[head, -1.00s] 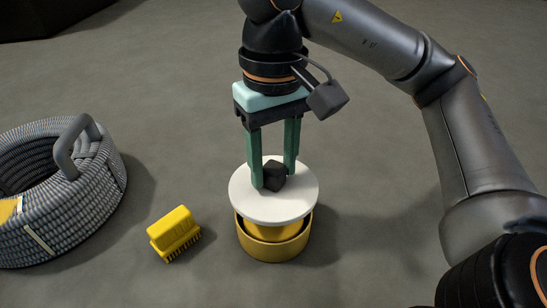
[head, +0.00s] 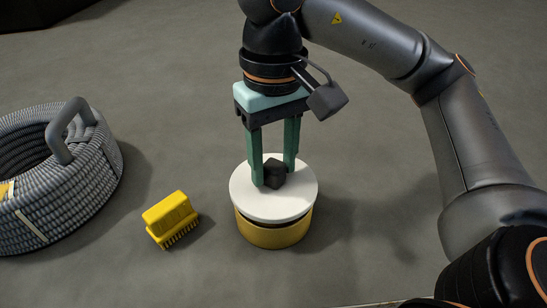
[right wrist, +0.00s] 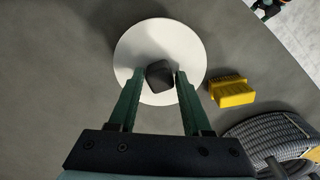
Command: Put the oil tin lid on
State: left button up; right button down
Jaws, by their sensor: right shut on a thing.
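The oil tin (head: 272,236) is a round yellow tin standing on the grey floor in the middle of the head view. The white round lid (head: 250,200) with a dark faceted knob (head: 275,173) is over its top. A thin dark gap shows between lid and tin at the front, so I cannot tell if the lid rests fully on the rim. My right gripper (head: 273,180) points down with green fingers shut on the knob. In the right wrist view the lid (right wrist: 135,50) hides the tin, and the knob (right wrist: 159,75) sits between the fingertips. My left gripper is not in view.
A yellow brush (head: 172,219) lies on the floor left of the tin. A grey hose coil (head: 65,200) with a handle stands at the far left. The floor right of the tin is clear.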

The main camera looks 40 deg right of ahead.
jog(key=shift+f+b, duration=0.85)
jog(key=shift+f, duration=0.15)
dwell(0.5)
jog(key=shift+c, duration=1.3)
grip_release()
jog(key=shift+r, duration=0.1)
notch_tip(320, 180, up, 12)
jog(key=p, duration=0.4)
jog(key=shift+r, duration=0.2)
